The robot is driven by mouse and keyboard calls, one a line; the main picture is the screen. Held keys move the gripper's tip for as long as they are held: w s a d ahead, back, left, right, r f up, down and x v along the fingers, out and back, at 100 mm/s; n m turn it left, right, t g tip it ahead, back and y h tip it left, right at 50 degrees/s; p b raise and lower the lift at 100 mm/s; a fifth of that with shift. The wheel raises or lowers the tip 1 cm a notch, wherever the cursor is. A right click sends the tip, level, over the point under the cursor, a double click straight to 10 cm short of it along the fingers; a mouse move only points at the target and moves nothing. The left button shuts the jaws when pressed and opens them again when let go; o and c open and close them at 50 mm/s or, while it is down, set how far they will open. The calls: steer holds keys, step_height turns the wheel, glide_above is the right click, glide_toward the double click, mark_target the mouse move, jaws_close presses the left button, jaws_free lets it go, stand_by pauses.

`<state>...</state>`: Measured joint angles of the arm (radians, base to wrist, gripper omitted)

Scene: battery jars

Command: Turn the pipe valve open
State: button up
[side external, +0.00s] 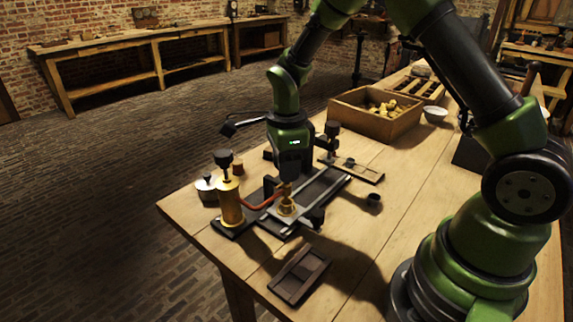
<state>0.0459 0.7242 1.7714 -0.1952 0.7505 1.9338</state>
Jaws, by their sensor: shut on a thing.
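A brass pipe valve (287,206) stands on a dark base board (318,196) near the front left of the table. A copper pipe (262,203) runs left from it to a brass cylinder (230,203) with a black knob (223,158) on top. My gripper (285,186) points down directly above the valve and is shut on its upper part. The gripper body hides much of the valve's top, so I cannot tell how far the valve is turned.
A small metal pot (206,189) stands left of the brass cylinder. A wooden crate (372,122) with yellowish pieces and a white bowl (435,114) stand farther back. A dark tray (299,274) lies at the front. A small dark cup (373,199) stands right of the base board.

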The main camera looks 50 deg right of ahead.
steer(key=o, duration=0.9)
step_height(320, 180, up, 9)
steer(key=shift+r, duration=0.5)
steer(key=s+a+r+n+t, duration=0.1)
steer(key=s+r+n+t, duration=0.1)
steer(key=s+n, duration=0.4)
steer(key=s+a+r+n+t+y, duration=0.1)
steer(key=s+r+n+t, duration=0.1)
steer(key=s+r+n, duration=0.2)
steer(key=s+a+r+n+t+y, duration=0.1)
steer(key=s+a+r+n+t, duration=0.1)
steer(key=s+n, duration=0.6)
steer(key=shift+s+a+r+n+t, duration=0.1)
steer(key=shift+s+r+n+t, duration=0.15)
steer(key=shift+r+n, duration=0.35)
steer(key=shift+s+r+n+t, duration=0.1)
steer(key=shift+r+n+t, duration=0.2)
steer(key=shift+n, duration=0.6)
